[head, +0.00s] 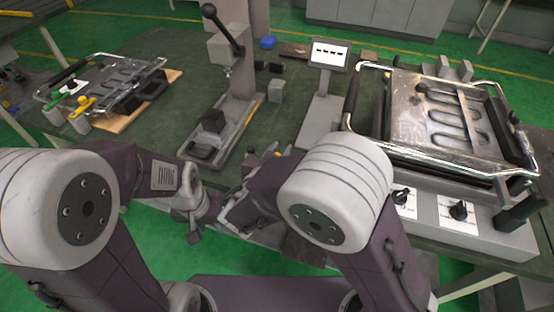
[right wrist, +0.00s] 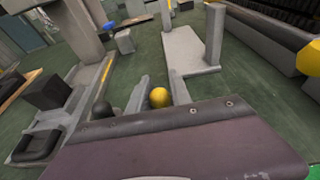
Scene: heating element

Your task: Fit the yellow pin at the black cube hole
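The yellow pin shows as a round yellow head (right wrist: 159,97) in the right wrist view. It lies between the two fingers of my right gripper (right wrist: 160,86), with little gap on either side; whether they touch it is unclear. In the head view a small yellow spot (head: 277,153) shows by that gripper, mostly hidden by my arm. A black cube (head: 213,121) sits on the base of the grey press; it also shows in the right wrist view (right wrist: 46,92). I cannot make out its hole. My left gripper (head: 190,222) hangs low at the table's front edge, away from the cube.
A black ball (right wrist: 102,110) is left of the yellow head. The grey press (head: 237,85) and a display stand (head: 322,95) rise behind. A metal heating panel (head: 430,115) fills the right; another panel (head: 105,85) lies at the left. Green tabletop (head: 175,60) shows between them.

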